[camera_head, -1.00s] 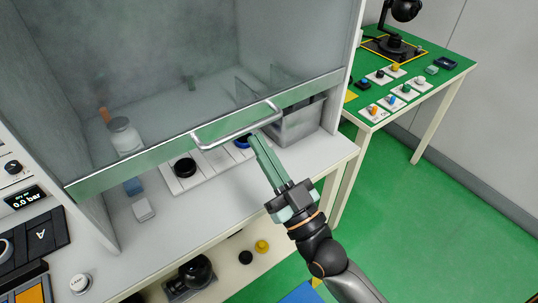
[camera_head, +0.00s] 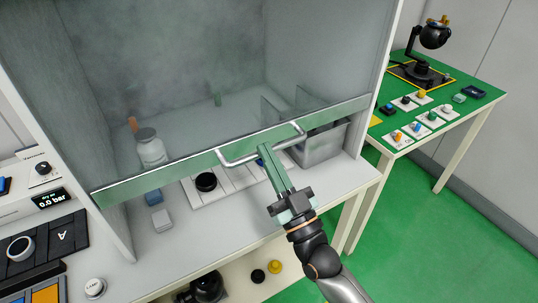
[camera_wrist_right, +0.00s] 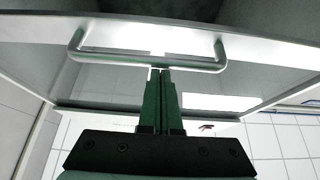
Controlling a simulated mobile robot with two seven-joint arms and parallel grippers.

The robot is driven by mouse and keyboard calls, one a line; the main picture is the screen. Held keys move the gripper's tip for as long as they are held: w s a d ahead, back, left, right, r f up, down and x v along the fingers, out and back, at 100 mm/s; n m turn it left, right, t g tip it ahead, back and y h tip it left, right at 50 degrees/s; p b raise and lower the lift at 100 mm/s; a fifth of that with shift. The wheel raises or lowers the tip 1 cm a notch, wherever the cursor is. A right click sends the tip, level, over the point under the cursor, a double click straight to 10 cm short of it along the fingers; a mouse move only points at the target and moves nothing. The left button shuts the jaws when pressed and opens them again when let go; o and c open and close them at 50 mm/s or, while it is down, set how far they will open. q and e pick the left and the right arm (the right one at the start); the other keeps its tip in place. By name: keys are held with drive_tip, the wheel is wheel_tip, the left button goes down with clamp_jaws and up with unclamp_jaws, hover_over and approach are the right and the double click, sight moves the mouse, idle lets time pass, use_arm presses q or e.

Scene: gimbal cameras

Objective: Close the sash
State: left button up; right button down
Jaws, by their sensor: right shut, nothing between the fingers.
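The sash is a clear pane with a pale green metal bottom rail (camera_head: 190,168) across the front of a grey cabinet. It is partly raised, with an open gap below the rail. A silver bar handle (camera_head: 240,160) sticks out from the rail; it also shows in the wrist view (camera_wrist_right: 150,61). My right gripper (camera_head: 263,149) is shut and empty, its green fingers pointing at the middle of the handle. In the right wrist view the fingertips (camera_wrist_right: 161,71) are at the bar's lower edge; I cannot tell whether they touch. My left gripper is out of view.
Inside the cabinet are a capped white bottle (camera_head: 151,150), a white rack with a black round piece (camera_head: 205,181) and a grey bin (camera_head: 322,146). Small blocks (camera_head: 160,219) stand near the front left. A green table (camera_head: 402,140) stands at right.

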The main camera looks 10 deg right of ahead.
wheel_tip(320, 180, down, 14)
drive_tip(key=b, duration=0.9)
drive_tip(key=shift+f, duration=0.25)
drive_tip(key=shift+f+b, duration=0.15)
drive_tip(key=shift+b, duration=0.15)
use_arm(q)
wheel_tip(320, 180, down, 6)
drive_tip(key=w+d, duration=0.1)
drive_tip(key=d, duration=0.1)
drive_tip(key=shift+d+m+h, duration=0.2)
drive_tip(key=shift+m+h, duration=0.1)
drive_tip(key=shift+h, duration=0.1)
